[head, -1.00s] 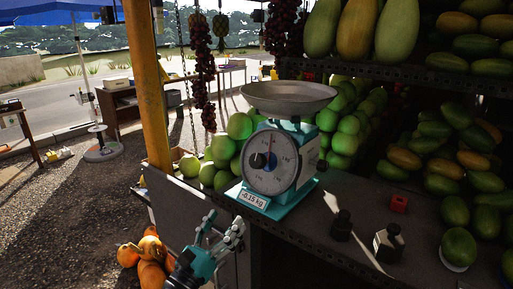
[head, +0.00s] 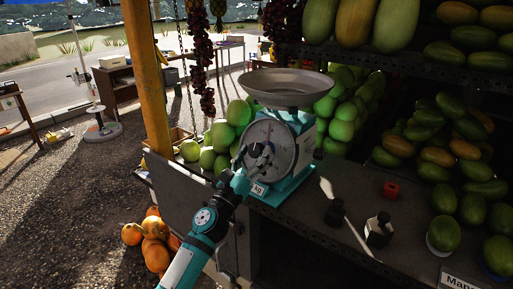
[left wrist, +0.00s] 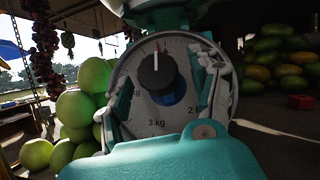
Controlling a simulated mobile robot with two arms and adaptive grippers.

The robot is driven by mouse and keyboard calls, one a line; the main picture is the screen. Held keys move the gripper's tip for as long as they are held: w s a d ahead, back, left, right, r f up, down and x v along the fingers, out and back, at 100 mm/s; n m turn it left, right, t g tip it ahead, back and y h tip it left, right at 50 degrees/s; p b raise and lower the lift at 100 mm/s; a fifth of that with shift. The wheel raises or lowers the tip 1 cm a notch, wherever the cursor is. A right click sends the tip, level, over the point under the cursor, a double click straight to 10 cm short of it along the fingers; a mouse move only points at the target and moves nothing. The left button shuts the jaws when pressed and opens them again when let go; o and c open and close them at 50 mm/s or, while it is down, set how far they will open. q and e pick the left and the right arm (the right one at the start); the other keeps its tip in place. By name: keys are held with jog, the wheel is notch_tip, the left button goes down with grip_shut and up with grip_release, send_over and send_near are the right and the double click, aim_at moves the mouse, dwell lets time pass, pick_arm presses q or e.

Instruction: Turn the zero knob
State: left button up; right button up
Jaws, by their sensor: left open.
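A teal kitchen scale (head: 289,185) with a metal pan (head: 287,86) stands on the counter's left end. Its round white dial (head: 283,145) faces my left arm. The black zero knob (left wrist: 157,71) is at the dial's centre in the left wrist view, below a red pointer. My left gripper (head: 254,160) is in front of the dial and partly covers it and the weight label. In the left wrist view its open fingers (left wrist: 166,90) stand to the left and right of the knob, with gaps on both sides. My right gripper is not in view.
Green fruit (head: 222,133) is piled left of and behind the scale. Dark weights (head: 378,229) and a red cube (head: 391,189) stand on the counter to the right. Orange fruit (head: 153,228) lies below at the left. A yellow post (head: 151,90) rises left of the scale.

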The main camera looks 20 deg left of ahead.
pick_arm(q)
jog(key=shift+x, duration=0.8)
jog(key=c, duration=1.2)
jog(key=shift+f, duration=0.1)
jog(key=shift+m, duration=0.3)
